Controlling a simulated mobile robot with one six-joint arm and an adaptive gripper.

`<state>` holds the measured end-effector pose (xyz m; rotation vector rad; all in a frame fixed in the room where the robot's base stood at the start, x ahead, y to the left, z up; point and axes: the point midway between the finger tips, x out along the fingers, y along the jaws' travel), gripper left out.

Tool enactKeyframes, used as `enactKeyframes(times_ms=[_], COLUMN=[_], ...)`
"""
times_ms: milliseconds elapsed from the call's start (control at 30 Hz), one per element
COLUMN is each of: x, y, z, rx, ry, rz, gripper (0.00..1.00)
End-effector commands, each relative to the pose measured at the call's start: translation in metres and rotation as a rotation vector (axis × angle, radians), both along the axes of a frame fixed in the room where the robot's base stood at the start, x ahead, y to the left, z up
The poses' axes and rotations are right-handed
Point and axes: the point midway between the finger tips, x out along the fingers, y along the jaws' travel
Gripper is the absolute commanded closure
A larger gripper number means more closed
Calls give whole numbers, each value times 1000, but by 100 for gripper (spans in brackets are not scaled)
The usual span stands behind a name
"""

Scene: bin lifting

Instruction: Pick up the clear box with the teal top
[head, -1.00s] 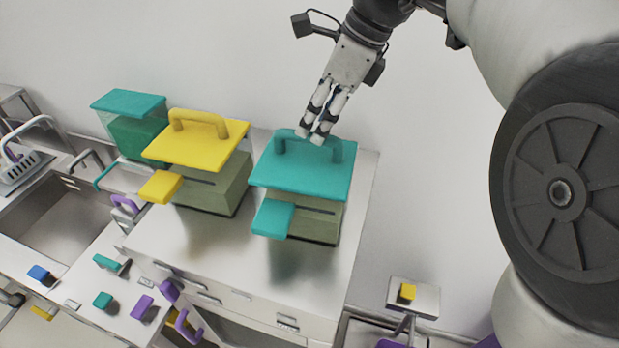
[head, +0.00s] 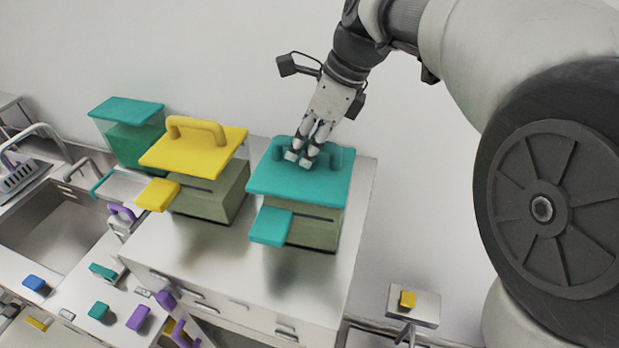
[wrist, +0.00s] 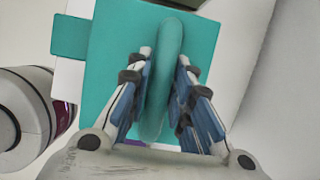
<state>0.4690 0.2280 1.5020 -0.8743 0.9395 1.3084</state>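The clear box with the teal top (head: 320,222) stands upright on the steel counter. Its flat teal lid carries an arched teal handle, and a teal tab sticks out at its front. My gripper (head: 299,159) is at the handle from above. In the wrist view, the teal handle (wrist: 168,75) runs between the two fingers of my gripper (wrist: 166,85), with a finger on each side and narrow gaps beside it. The fingers look open, not closed on the handle. The fingers hide part of the handle in the head view.
A box with a yellow lid and handle (head: 193,149) stands close on the left. Behind it is a green container with a teal lid (head: 128,111). A sink (head: 60,215) lies at the left. The wall is behind. The counter front (head: 220,262) is clear.

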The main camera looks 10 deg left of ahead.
Motion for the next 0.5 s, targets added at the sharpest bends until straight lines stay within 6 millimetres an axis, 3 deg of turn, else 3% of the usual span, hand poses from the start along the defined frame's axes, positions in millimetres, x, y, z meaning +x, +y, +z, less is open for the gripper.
enactKeyframes(times_ms=[267,500], x=[0,0], y=[0,0], z=[0,0], rx=[0,0], ry=[0,0], rz=[0,0], gripper=[100,100])
